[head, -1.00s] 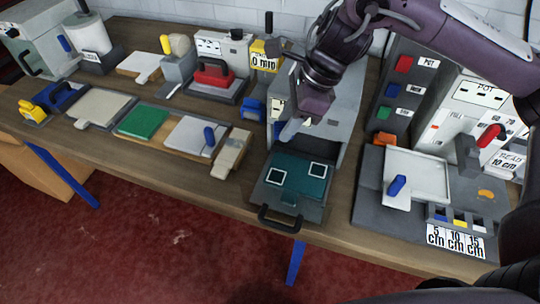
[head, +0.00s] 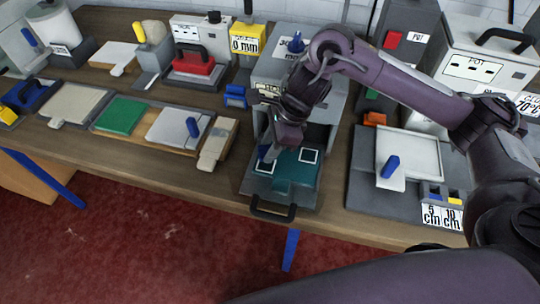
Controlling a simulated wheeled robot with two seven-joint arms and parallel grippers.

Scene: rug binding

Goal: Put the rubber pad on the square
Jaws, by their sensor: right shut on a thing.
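A teal plate (head: 291,178) lies on a grey sliding tray at the front of a grey press. It bears two white-outlined squares, a left one (head: 264,167) and a right one (head: 308,155). My right gripper (head: 266,154) points down just above the plate, at the back of the left square. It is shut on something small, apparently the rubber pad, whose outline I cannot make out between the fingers. I cannot tell whether it touches the plate. My left gripper is not in view.
The press housing (head: 283,70) stands close behind my gripper. The tray's dark handle (head: 272,209) juts over the table's front edge. A green sheet (head: 122,115) and a grey block (head: 218,143) lie to the left. A white tray (head: 409,155) with a blue knob stands right.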

